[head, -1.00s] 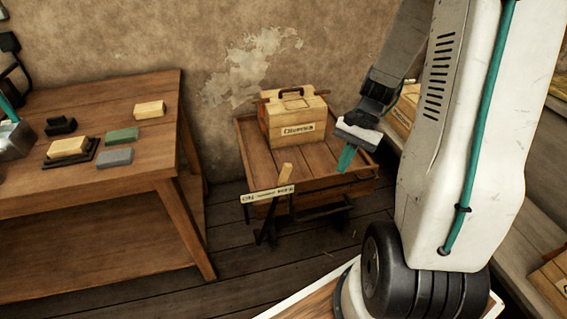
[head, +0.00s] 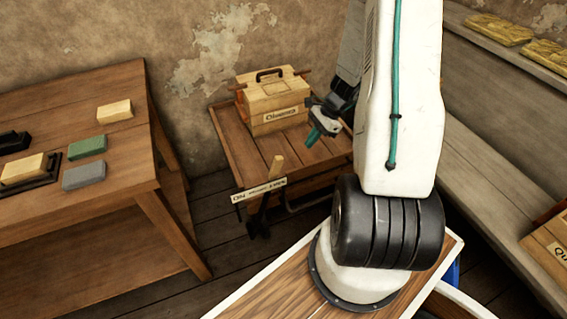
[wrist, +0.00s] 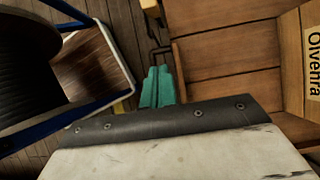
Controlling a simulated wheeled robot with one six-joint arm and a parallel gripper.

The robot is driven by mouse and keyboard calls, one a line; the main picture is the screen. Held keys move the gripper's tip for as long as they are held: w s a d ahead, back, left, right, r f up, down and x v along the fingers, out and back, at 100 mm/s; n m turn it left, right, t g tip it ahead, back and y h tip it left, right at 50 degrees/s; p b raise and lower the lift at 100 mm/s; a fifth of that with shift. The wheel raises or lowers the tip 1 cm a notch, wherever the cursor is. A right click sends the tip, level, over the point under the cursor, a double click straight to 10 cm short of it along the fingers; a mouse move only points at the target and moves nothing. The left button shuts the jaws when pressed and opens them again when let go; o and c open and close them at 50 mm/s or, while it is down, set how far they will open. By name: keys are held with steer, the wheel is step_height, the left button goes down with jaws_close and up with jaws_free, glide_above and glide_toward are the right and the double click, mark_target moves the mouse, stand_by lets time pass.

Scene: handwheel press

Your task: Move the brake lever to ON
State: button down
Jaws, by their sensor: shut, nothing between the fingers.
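The brake lever (head: 277,166) has a pale wooden handle and stands at the front of a wooden cart (head: 226,135), leaning slightly right. A label plate (head: 259,190) crosses it, with ON at its left end; the rest is too small to read. My gripper (head: 312,138) is shut and empty, with teal fingers, over the cart's bed, up and to the right of the lever and apart from it. In the wrist view the fingers (wrist: 158,86) are together beside the cart's edge. A pale wooden piece at the top there may be the lever's handle.
A wooden box (head: 272,103) labelled Olvenra sits on the cart behind my gripper. A table (head: 110,160) with several blocks stands at the left. A bench (head: 480,165) runs along the right. Bare floor (head: 215,222) lies between table and cart.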

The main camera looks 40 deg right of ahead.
steer(key=w+a+f, duration=0.2)
steer(key=a+f, duration=0.5)
steer(key=a, duration=0.1)
steer(key=shift+w+a+f, duration=0.25)
steer(key=shift+a, duration=0.05)
